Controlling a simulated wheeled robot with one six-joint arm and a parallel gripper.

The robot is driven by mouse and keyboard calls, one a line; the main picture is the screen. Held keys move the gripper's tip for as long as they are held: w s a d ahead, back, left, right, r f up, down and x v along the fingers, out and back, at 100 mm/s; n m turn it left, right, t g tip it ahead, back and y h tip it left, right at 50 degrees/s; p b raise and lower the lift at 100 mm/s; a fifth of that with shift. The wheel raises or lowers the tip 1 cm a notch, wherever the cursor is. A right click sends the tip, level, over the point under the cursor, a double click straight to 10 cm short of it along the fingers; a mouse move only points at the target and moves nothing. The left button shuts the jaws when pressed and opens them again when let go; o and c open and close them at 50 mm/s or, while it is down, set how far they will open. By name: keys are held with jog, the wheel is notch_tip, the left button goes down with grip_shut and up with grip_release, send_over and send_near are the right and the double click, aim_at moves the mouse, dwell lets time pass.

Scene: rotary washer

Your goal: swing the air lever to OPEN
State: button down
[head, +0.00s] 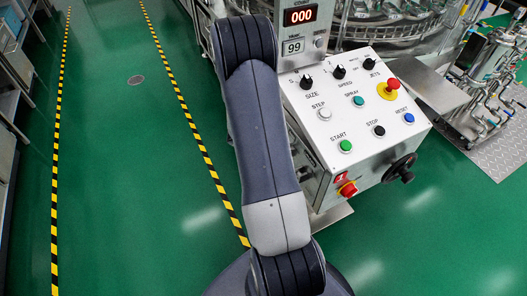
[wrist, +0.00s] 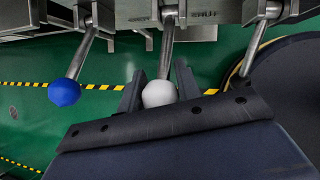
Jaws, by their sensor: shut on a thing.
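In the wrist view, a lever with a round white knob (wrist: 158,94) stands between the two dark fingers of my gripper (wrist: 158,90). My gripper is shut on this white-knobbed lever. Its metal rod runs up from the knob to a grey valve block with small labels that are too small to read, so I cannot tell for sure which is the air lever. A lever with a blue knob (wrist: 64,92) hangs to the left, apart from the fingers. In the head view my arm hides the levers and my gripper.
Green floor (head: 130,150) is clear left.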

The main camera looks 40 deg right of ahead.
jog(key=c, duration=1)
grip_release()
jog(key=shift+c, duration=0.2)
jog(key=shift+r, duration=0.1)
jog(key=w+p+v, duration=0.1)
jog(key=p+v, duration=0.2)
jog(key=v, duration=0.7)
jog(key=shift+s+a+r, duration=0.2)
jog(key=shift+s+r, duration=0.15)
jog(key=shift+s, duration=0.2)
jog(key=shift+f, duration=0.1)
jog(key=b+x, duration=0.3)
jog(key=x, duration=0.7)
jog(key=shift+d+f, duration=0.1)
jog(key=shift+f, duration=0.15)
jog(key=shift+d+f, duration=0.15)
jog(key=shift+f, duration=0.15)
jog(key=shift+b, duration=0.35)
